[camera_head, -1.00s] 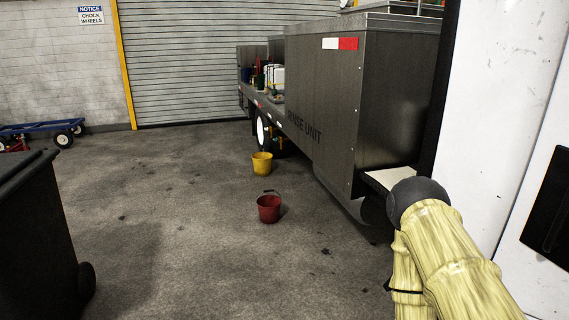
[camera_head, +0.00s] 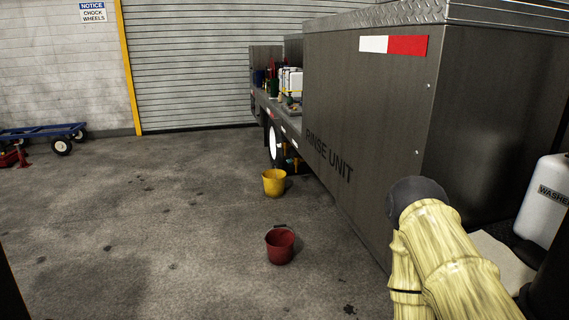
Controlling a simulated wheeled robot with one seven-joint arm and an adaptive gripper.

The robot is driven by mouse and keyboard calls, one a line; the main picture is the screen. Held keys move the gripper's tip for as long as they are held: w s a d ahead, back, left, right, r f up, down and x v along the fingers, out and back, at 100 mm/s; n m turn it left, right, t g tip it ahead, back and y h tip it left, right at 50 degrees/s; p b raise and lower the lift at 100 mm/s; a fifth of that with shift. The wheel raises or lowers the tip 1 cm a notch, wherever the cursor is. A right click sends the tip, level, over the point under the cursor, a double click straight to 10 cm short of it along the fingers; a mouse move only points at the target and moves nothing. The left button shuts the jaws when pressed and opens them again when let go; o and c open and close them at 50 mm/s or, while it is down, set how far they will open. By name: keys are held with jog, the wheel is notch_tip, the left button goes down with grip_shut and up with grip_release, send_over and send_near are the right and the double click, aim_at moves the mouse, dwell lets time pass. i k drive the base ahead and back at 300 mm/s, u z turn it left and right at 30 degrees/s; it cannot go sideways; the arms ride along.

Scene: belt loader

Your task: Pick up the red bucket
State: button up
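The red bucket (camera_head: 280,246) stands upright on the concrete floor, near the middle of the view, with its dark handle at the rim. A yellow bucket (camera_head: 274,183) stands upright behind it, closer to the truck's wheel. Part of my arm, in a pale yellow ribbed cover with a dark rounded joint, shows at the lower right. My gripper is not in view. Nothing in view touches the red bucket.
The grey rinse unit truck (camera_head: 380,120) stands along the right. A white washer jug (camera_head: 546,195) is at the right edge. A blue cart (camera_head: 42,133) and a red jack (camera_head: 12,156) are at far left. The floor (camera_head: 150,220) left of the buckets is clear.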

aim_at(280, 242)
jog(key=u, duration=0.1)
jog(key=i, duration=1.65)
jog(key=u, duration=0.25)
jog(key=i, duration=1.5)
jog(key=u, duration=0.05)
